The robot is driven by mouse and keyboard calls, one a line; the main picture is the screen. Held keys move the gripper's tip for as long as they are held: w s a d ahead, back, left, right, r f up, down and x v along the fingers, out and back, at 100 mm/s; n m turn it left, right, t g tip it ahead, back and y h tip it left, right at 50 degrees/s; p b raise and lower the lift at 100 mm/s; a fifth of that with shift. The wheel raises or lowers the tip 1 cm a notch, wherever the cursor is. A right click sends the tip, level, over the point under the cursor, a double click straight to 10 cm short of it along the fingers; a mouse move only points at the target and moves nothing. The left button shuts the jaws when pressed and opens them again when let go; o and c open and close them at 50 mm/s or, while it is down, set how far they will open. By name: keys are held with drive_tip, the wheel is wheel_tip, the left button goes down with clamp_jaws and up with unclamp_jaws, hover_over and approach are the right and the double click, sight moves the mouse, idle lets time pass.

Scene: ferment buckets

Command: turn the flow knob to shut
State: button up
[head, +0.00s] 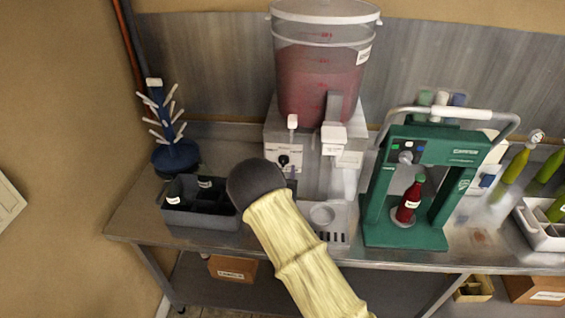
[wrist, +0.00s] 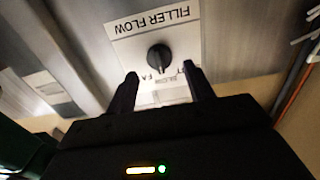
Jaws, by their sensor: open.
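The flow knob (wrist: 159,58) is black and round, on a white plate (wrist: 185,32) marked FILLER FLOW, upside down in the wrist view. Small words on the plate past the knob, one reading SLOW, are partly hidden by a finger. Which word the knob points at I cannot tell. My gripper (wrist: 160,76) is open and empty, its two black fingers apart on either side of and just short of the knob. In the head view the knob (head: 283,160) shows on the filler's front, just beyond my arm's dark end; the fingers are mostly hidden there.
The filler carries a clear bucket (head: 322,75) of red liquid. A grey crate (head: 200,222) and a blue bottle tree (head: 176,157) stand left.

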sight(283, 163)
drive_tip(key=shift+w+p, duration=0.3)
drive_tip(key=shift+w, duration=1.2)
drive_tip(key=c, duration=1)
drive_tip(key=shift+o, duration=0.2)
drive_tip(key=shift+f+n+b, duration=0.1)
drive_tip(key=shift+n+b, duration=0.3)
drive_tip(key=shift+b, duration=0.15)
drive_tip(key=shift+n+b, duration=0.5)
drive_tip(key=shift+b, duration=0.05)
drive_tip(key=n+b, duration=0.3)
drive_tip(key=shift+a+f, duration=0.1)
drive_tip(key=shift+n+b, duration=1.15)
drive_tip(key=shift+n, duration=1.05)
